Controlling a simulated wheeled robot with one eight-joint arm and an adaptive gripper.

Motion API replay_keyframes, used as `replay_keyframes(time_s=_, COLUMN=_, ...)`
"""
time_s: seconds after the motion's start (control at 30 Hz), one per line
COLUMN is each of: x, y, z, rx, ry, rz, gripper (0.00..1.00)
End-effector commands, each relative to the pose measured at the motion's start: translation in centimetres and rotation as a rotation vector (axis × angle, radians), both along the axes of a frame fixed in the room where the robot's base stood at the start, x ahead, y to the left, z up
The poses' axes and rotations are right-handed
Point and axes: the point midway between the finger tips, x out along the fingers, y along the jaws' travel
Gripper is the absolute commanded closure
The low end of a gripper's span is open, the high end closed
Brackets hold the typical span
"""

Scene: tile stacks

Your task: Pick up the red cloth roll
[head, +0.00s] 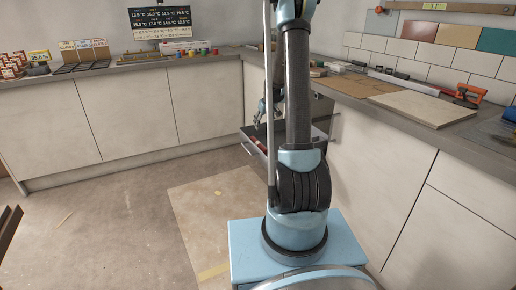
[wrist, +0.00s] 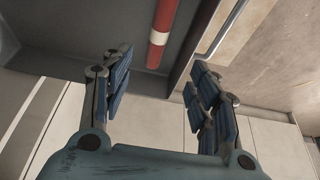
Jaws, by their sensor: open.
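The red cloth roll (wrist: 162,30) has a white band and lies inside an open grey drawer, close to its side wall. In the wrist view its upper end runs out of the picture. In the head view a small red part of it (head: 257,140) shows in the drawer, with much hidden by my arm. My gripper (wrist: 157,75) is open and empty, with a blue-padded finger on either side of the roll's line. The roll's near end appears just beyond the fingertips, and no contact shows. In the head view my gripper (head: 262,112) is small, above the drawer.
The open drawer (head: 252,146) sticks out from the cabinets near the corner, its front and handle at the edge. A worktop (head: 345,88) with boards and tools runs above it on the right.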

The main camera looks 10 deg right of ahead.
Motion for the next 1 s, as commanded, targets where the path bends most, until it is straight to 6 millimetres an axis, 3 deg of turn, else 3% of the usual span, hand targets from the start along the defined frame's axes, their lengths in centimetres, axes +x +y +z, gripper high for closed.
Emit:
replay_keyframes(time_s=0.7, x=3.3, y=1.1, z=-8.7, rx=0.0, ry=0.0, rz=0.0, gripper=0.45)
replay_keyframes(time_s=1.0, x=4.0, y=1.3, z=-10.3, rx=0.0, ry=0.0, rz=-0.001, gripper=0.45)
